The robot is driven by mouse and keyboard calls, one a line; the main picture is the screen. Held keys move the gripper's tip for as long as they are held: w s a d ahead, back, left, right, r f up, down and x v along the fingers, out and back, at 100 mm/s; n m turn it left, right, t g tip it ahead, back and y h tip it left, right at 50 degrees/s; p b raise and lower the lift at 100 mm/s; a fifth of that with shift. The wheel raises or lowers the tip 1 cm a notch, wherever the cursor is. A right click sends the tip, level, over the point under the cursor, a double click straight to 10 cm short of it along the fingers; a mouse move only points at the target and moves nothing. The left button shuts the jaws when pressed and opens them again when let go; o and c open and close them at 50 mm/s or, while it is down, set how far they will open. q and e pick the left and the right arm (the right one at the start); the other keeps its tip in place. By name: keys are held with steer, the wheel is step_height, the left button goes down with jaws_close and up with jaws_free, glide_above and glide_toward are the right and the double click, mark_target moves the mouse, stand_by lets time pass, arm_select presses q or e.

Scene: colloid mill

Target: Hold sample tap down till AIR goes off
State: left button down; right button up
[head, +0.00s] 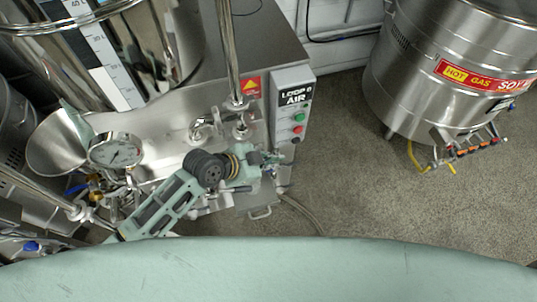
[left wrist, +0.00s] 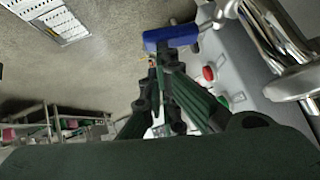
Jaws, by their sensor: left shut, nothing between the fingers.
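The blue lever of a tap, which I take as the sample tap (left wrist: 172,37), is in the left wrist view, beside a steel pipe. In the head view I cannot make it out behind my gripper. My left gripper (left wrist: 157,62) is shut and empty, its fingertips right at the blue lever; I cannot tell if they touch. In the head view my left gripper (head: 270,160) is at the front of the machine, below the control box (head: 292,103). The box has a dark LOOP display and the word AIR (head: 296,98) showing. My right gripper is not in view.
A pressure gauge (head: 116,150) and a steel funnel (head: 58,143) are left of my arm. A steel kettle (head: 455,75) with a HOT GAS sign stands at the right. A hose (head: 303,214) lies on the floor. The floor between machine and kettle is clear.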

arm_select(q)
steer(key=f+t, duration=0.1)
steer(key=s+f+m, duration=0.1)
steer(key=shift+d+f+t+b, duration=0.1)
steer(key=shift+f+t+b, duration=0.2)
steer(key=shift+t+b, duration=0.1)
steer(key=shift+r, duration=0.1)
stand_by(2.7)
steer(key=shift+r+p, duration=0.7)
steer(key=shift+p, duration=0.15)
